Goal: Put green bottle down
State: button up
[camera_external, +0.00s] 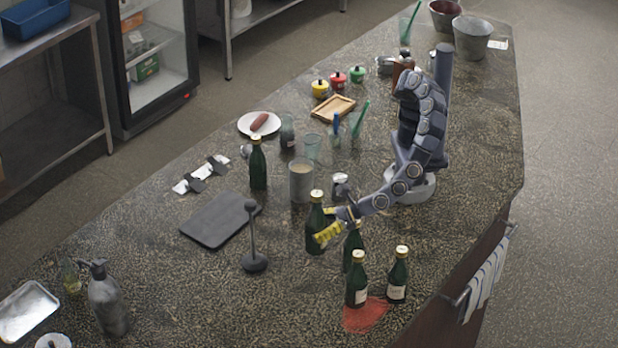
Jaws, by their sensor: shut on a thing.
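My gripper (333,225) with yellow fingers is shut on a green bottle (317,238) with a gold cap. The bottle is upright; I cannot tell whether its base touches the counter. A second green bottle (354,246) stands just right of it, partly hidden by my arm. Two more green bottles with pale labels stand at the front right: one (357,281) on a red mat (368,316), the other (398,276) at the mat's right edge. Another green bottle (258,165) stands farther back near the white plate.
A black stand with an upright rod (254,262) and a dark board (214,222) are left of my gripper. A grey canister (301,182) stands behind it. A dark spray bottle (108,303) is at the front left. The counter (210,292) is clear between the spray bottle and the stand.

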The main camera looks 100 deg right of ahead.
aim_at(325, 245)
jog(key=f, duration=1.4)
jog(key=shift+w+d+f, duration=0.15)
jog(key=shift+d+f, duration=0.05)
jog(key=shift+f, duration=0.2)
jog(key=shift+f, duration=0.15)
jog(key=o, duration=1.1)
jog(key=shift+r, duration=0.2)
jog(key=v, duration=0.3)
jog(key=shift+a, duration=0.1)
notch_tip(325, 245, up, 7)
jog(key=shift+f, duration=0.1)
